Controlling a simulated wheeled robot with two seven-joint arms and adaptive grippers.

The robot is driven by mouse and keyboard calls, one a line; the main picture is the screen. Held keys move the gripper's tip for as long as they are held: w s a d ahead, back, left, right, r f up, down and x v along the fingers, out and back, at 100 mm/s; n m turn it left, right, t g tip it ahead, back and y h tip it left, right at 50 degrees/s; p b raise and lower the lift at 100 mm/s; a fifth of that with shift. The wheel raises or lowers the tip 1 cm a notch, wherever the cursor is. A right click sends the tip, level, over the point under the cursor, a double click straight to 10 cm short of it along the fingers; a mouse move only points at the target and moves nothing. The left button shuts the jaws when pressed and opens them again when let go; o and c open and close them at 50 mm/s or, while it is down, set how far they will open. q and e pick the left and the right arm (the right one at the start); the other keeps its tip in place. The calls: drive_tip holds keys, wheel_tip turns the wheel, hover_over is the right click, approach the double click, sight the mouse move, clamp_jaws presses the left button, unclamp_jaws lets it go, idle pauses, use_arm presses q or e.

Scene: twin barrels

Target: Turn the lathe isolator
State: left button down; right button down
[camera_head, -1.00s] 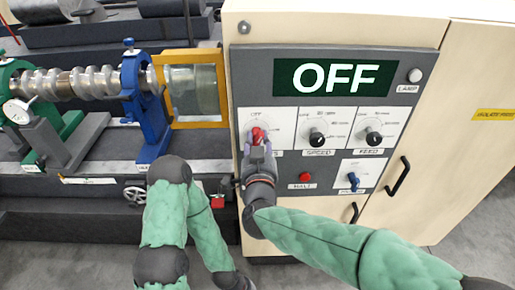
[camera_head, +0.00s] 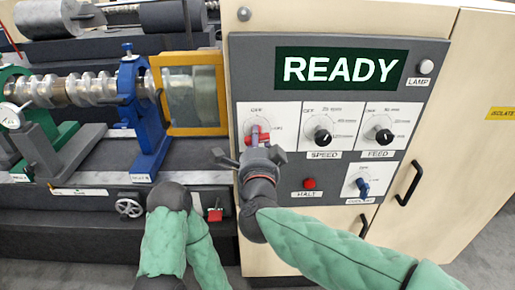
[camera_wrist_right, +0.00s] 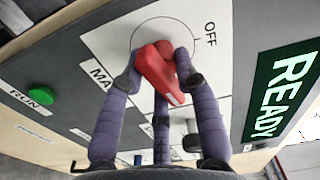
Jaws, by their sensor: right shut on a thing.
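The lathe isolator is a red knob (camera_head: 263,140) on a white plate at the upper left of the grey control panel (camera_head: 300,199). In the right wrist view the red knob (camera_wrist_right: 158,72) sits between my purple fingers, beside an OFF label and a partly hidden MAIN label. My right gripper (camera_head: 257,133) is shut on it and covers part of it in the head view. The display (camera_head: 340,69) above reads READY. My left arm shows at the lower left of the head view, but its gripper is out of frame.
Speed knob (camera_head: 322,136) and feed knob (camera_head: 383,136) are right of the isolator. A red halt button (camera_head: 309,183) and a blue knob (camera_head: 362,187) sit below. A green run button (camera_wrist_right: 40,97) shows in the wrist view. The lathe with a yellow-framed guard (camera_head: 190,131) stands left.

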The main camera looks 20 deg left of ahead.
drive_tip(key=shift+a+f+m+b, duration=0.1)
drive_tip(key=shift+f+m+b, duration=0.4)
drive_tip(key=shift+m+b, duration=0.45)
drive_tip(key=shift+m, duration=0.35)
drive_tip(key=c, duration=1)
unclamp_jaws()
drive_tip(key=shift+c, duration=0.2)
drive_tip(key=shift+r, duration=0.15)
drive_tip(key=shift+r, duration=0.1)
drive_tip(key=v, duration=1.2)
